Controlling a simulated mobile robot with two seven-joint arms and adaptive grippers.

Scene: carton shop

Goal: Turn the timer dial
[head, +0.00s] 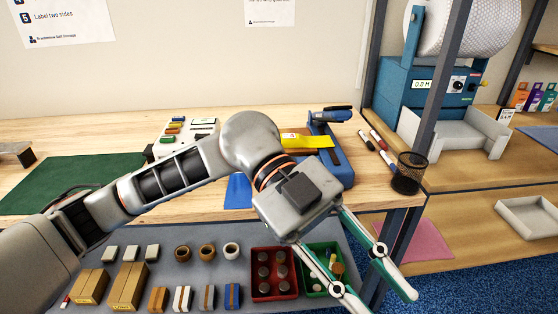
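The timer dial (458,86) is a small dark knob on the front of a blue machine (400,77) at the upper right. It sits just right of a small lit display (422,84), which seems to read 00M. My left gripper (388,303) reaches in from the left and points down and right, with its two green-and-white fingers spread apart and nothing between them. My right gripper is not in view.
A dark upright post (440,90) stands just left of the dial. A pale grey chute (455,133) juts out under the machine. Red (274,252) and green bins (309,247) sit by the gripper.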

